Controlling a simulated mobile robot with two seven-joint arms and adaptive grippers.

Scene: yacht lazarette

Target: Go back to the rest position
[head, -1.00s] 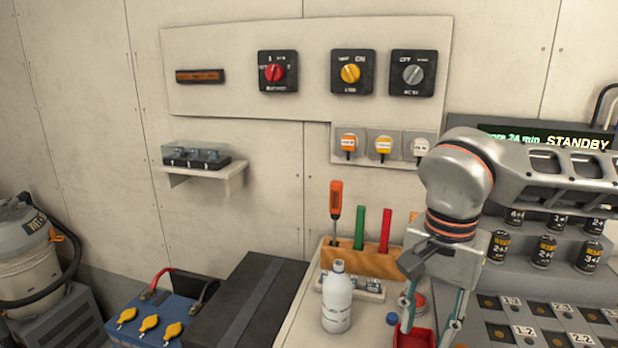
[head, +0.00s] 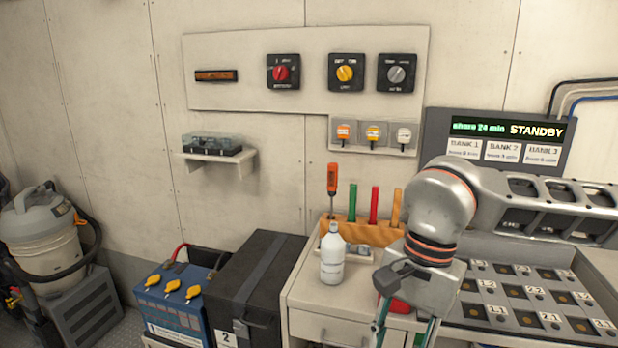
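My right arm comes in from the right in the head view, over the right part of the white bench. Its gripper (head: 407,333) points down in front of the bench, with teal fingers cut off by the bottom edge. I cannot see its fingertips, so whether it is open or shut is not clear. My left gripper is not in view. A red item (head: 398,304) behind the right gripper is mostly hidden.
A white bottle (head: 333,258) and a wooden tool rack (head: 352,229) stand on the bench (head: 303,287). A numbered battery tray (head: 530,302) is at the right. A black box (head: 249,277), a blue battery (head: 170,312) and a vacuum (head: 40,240) stand left. Rotary switches (head: 346,73) are on the wall.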

